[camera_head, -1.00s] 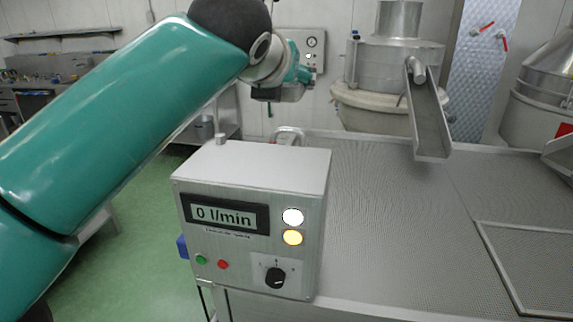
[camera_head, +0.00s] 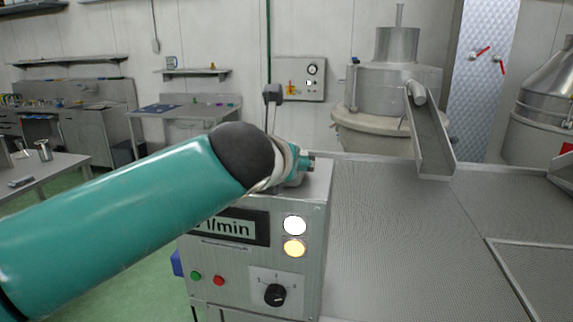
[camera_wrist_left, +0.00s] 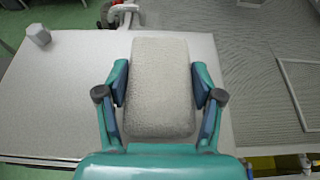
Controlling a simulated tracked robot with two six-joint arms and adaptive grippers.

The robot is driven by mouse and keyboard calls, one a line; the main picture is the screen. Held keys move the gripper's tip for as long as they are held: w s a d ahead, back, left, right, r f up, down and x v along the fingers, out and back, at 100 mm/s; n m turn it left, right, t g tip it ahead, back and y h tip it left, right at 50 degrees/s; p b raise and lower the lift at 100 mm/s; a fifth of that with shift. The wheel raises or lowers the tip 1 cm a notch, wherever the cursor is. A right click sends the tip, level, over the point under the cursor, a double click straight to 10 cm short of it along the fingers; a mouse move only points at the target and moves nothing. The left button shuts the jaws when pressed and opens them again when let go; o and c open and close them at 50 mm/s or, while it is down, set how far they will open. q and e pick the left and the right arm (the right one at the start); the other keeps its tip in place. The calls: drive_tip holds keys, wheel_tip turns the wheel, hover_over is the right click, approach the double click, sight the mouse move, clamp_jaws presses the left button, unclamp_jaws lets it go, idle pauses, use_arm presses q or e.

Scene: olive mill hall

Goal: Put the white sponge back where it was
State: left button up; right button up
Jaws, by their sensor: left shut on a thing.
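The white sponge (camera_wrist_left: 160,88) is a pale, rough, rounded block. In the left wrist view it sits between the two fingers of my left gripper (camera_wrist_left: 160,82), which is shut on it. Below it lies the pale top of the control box (camera_wrist_left: 60,95); I cannot tell whether the sponge touches it. My right gripper is not in view.
A mesh-topped table (camera_head: 390,240) spreads right of the box, with a framed screen (camera_head: 530,270) at its right. A metal chute (camera_head: 430,135) slopes down over its back. A small grey knob (camera_wrist_left: 37,33) stands on the box top. Green floor lies at the left.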

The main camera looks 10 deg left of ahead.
use_arm(q)
drive_tip(key=o, duration=0.9)
drive_tip(key=shift+o, duration=0.2)
drive_tip(key=shift+r, duration=0.1)
drive_tip(key=p+v, duration=0.1)
drive_tip(key=v, duration=1.1)
drive_tip(key=shift+p, duration=0.35)
drive_tip(key=shift+s, duration=0.1)
